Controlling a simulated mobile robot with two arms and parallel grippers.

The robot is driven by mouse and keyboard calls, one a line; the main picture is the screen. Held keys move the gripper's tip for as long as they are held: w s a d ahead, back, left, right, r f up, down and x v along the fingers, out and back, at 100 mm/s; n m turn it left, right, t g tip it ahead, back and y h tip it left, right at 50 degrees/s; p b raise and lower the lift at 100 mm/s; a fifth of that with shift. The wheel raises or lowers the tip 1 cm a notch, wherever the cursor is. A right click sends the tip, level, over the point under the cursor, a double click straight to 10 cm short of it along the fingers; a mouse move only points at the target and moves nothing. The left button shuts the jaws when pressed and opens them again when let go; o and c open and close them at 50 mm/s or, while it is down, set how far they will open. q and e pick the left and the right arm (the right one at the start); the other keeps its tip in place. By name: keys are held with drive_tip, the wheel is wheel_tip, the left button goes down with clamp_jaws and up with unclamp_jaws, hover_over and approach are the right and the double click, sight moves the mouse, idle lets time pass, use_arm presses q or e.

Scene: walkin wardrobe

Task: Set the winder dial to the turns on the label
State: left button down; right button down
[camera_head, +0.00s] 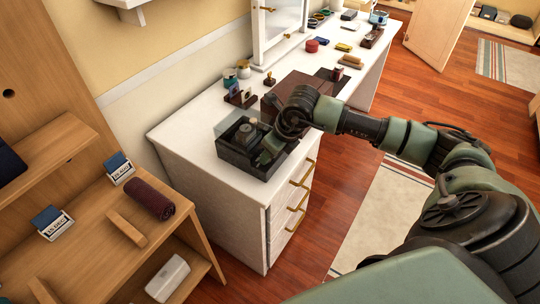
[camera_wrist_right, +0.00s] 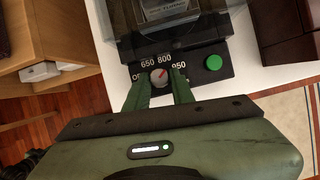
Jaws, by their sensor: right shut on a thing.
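The watch winder (camera_head: 238,158) is a dark box with a clear lid on the white dresser. In the wrist view its front panel (camera_wrist_right: 195,62) carries a grey dial (camera_wrist_right: 158,77) with a red pointer mark. The marks 650, 800 and 950 can be read around the dial; a further mark at the left is partly hidden. The red mark points up and right, seemingly between 800 and 950. A green button (camera_wrist_right: 213,62) is right of the dial. My right gripper (camera_wrist_right: 161,88) is shut on the dial, one finger on each side. My left gripper is out of view.
A brown box (camera_head: 285,92) stands close beside the winder, with small jars (camera_head: 243,69) and a mirror behind. Floor is open at right.

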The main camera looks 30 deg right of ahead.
drive_tip(key=shift+a+m+h+b, duration=0.15)
drive_tip(key=shift+m+h+b, duration=0.55)
drive_tip(key=shift+m, duration=0.9)
drive_tip(key=shift+r, duration=0.1)
drive_tip(key=c, duration=1.5)
unclamp_jaws()
drive_tip(key=b+v, duration=0.1)
drive_tip(key=v, duration=0.6)
drive_tip(key=shift+s+r, duration=0.25)
drive_tip(key=shift+r, duration=0.1)
